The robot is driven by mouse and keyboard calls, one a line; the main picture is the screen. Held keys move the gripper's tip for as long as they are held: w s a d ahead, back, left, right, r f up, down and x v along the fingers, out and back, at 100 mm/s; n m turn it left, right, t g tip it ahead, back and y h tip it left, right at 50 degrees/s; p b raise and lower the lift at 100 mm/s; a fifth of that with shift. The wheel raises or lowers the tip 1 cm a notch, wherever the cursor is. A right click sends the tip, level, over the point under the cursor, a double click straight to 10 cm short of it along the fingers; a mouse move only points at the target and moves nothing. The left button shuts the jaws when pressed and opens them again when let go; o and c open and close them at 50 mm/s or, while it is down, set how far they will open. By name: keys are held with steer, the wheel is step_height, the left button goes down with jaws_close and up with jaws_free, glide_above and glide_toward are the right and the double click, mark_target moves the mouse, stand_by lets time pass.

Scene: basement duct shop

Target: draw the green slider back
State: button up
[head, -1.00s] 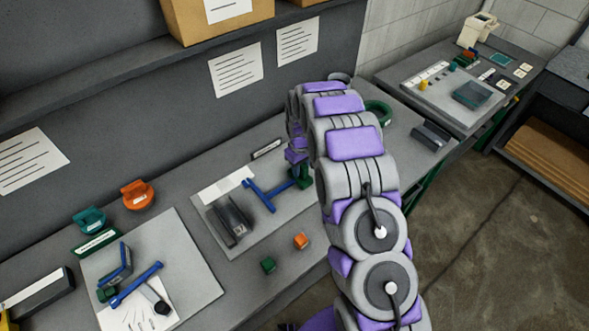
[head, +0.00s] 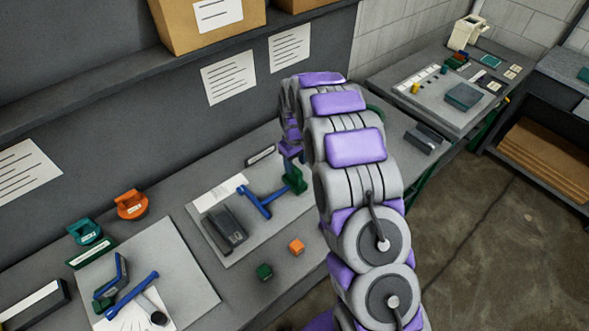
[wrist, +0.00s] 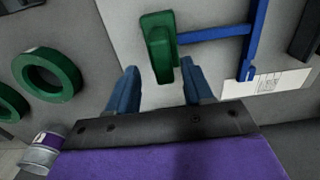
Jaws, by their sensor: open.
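The green slider (head: 295,181) sits at the right end of a blue T-shaped bar (head: 262,198) on a light grey board. In the wrist view the green slider (wrist: 158,45) is an upright block joined to the blue bar (wrist: 215,34). My gripper (wrist: 160,68) is open, its two blue fingers on either side of the slider's near end, with gaps showing on both sides. Whether the fingers are down at the slider's height is unclear. In the head view my gripper (head: 291,150) is partly hidden by my arm, just above the slider.
A dark block (head: 225,231) lies on the board, left of the bar. A small green cube (head: 264,271) and an orange cube (head: 296,246) lie near the bench's front. Green rings (wrist: 48,76) and a purple-labelled can (wrist: 45,150) are left in the wrist view.

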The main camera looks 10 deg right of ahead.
step_height(320, 180, up, 12)
steer(key=shift+d+f+p, duration=0.25)
steer(key=shift+p, duration=0.2)
steer(key=shift+w, duration=0.1)
steer(key=s+d+r+m+b, duration=0.15)
steer(key=s+r, duration=0.25)
steer(key=s, duration=0.4)
steer(key=s+d+r+m+g, duration=0.1)
steer(key=s+d+r, duration=0.15)
steer(key=s, duration=0.45)
steer(key=s+d+r+m, duration=0.1)
steer(key=s+r, duration=0.3)
steer(key=s, duration=0.4)
steer(key=s+d+f+m, duration=0.1)
steer(key=s, duration=1)
steer(key=s+d+m+b, duration=0.1)
steer(key=s+m, duration=0.1)
steer(key=s, duration=0.9)
steer(key=shift+s+f+g, duration=0.35)
steer(key=shift+g, duration=0.05)
